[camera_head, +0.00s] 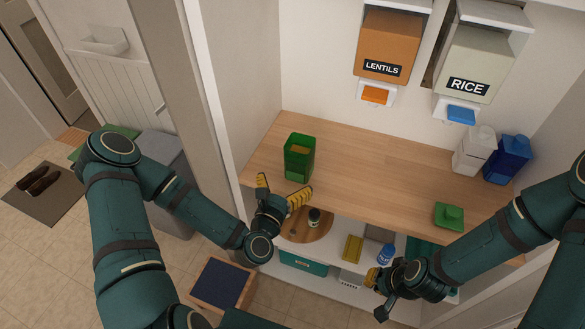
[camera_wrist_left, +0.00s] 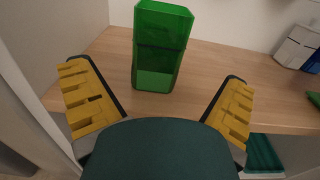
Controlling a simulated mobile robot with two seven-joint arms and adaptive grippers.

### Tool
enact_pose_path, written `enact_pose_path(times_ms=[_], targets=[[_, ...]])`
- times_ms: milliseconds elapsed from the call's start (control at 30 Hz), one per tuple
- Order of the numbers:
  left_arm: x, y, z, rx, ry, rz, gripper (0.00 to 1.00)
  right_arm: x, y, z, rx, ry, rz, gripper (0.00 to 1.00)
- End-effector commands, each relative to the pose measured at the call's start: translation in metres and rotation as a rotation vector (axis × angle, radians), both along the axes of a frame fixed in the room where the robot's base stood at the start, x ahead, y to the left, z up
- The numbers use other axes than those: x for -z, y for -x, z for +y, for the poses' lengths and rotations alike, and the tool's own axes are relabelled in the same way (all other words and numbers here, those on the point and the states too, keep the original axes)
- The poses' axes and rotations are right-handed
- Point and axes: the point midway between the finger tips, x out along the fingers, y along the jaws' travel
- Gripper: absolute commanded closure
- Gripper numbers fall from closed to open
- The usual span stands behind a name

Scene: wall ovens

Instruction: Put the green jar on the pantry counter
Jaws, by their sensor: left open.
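The green jar (camera_head: 299,158) is a tall, see-through square container with no lid on it. It stands upright on the wooden pantry counter (camera_head: 365,165), toward its left end. My left gripper (camera_head: 285,184) is open and empty at the counter's front edge, just in front of the jar. In the left wrist view the jar (camera_wrist_left: 160,50) stands beyond and between the two spread yellow-padded fingers, touching neither. My right gripper (camera_head: 377,292) looks open and empty, low in front of the shelf below the counter.
A green lid-like piece (camera_head: 449,214) lies on the counter's right part, with white (camera_head: 474,150) and blue (camera_head: 508,160) containers behind it. Lentils (camera_head: 388,45) and rice (camera_head: 473,62) dispensers hang above. The counter's middle is clear. A side wall (camera_head: 240,80) bounds it left.

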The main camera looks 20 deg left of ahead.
Motion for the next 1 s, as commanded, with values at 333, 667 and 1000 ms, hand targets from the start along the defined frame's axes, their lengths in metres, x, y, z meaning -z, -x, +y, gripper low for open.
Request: enact_pose_path(times_ms=[333,667,1000], targets=[[-0.001,0.032,-0.001,0.005,-0.010,0.005,0.00,-0.020,0.000,-0.001,0.000,-0.003,-0.001,1.00],[0.057,0.041,-0.063,0.429,-0.736,0.186,0.00,-0.020,0.000,-0.001,-0.001,-0.004,-0.001,1.00],[0.119,0.089,-0.086,1.196,-1.704,0.131,0.00,-0.020,0.000,-0.001,-0.001,-0.004,-0.001,1.00]])
